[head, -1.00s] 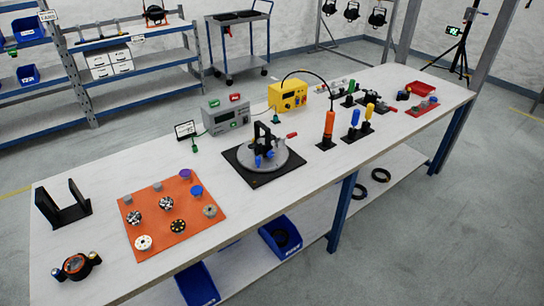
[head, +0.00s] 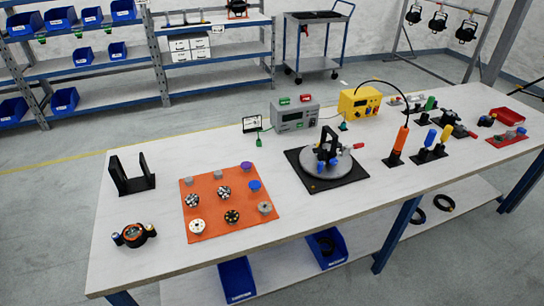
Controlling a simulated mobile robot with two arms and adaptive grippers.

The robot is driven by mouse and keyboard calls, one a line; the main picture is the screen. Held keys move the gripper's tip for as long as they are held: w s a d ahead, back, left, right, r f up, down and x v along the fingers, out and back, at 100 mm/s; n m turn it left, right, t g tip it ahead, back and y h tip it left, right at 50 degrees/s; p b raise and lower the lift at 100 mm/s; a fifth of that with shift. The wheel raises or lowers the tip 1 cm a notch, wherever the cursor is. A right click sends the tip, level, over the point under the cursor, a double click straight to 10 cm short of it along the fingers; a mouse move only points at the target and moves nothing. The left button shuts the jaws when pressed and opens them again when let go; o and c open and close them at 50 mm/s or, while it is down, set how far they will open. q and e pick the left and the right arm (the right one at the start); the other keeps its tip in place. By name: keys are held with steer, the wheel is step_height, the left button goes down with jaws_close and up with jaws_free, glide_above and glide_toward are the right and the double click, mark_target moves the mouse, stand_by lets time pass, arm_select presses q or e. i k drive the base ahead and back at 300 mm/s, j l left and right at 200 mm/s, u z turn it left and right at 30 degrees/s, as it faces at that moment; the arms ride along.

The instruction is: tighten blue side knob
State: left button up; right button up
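In the head view a small black round housing with an orange ring (head: 133,236) lies at the left front of the white table. A black fixture (head: 328,146) with a red-tipped lever stands on a grey round plate (head: 345,172) over a black square base. Small blue parts (head: 322,164) show low on this fixture. A blue round piece (head: 254,185) sits at the right edge of the orange mat (head: 206,188). I cannot tell which blue part is the side knob. Neither of my grippers is in view.
A black U-shaped stand (head: 132,181) is at the left rear. A grey box with a display (head: 296,118), a yellow box (head: 360,102), an orange-handled tool (head: 399,142) and a red tray (head: 507,115) stand farther right. The table's front left is mostly clear.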

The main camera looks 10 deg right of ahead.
mark_target(334, 161)
steer(key=i+l+u, duration=0.2)
steer(key=l+u, duration=0.3)
steer(key=l, duration=0.35)
steer(key=l+u, duration=0.45)
steer(key=l, duration=0.4)
steer(key=l+u, duration=0.5)
steer(key=l, duration=0.4)
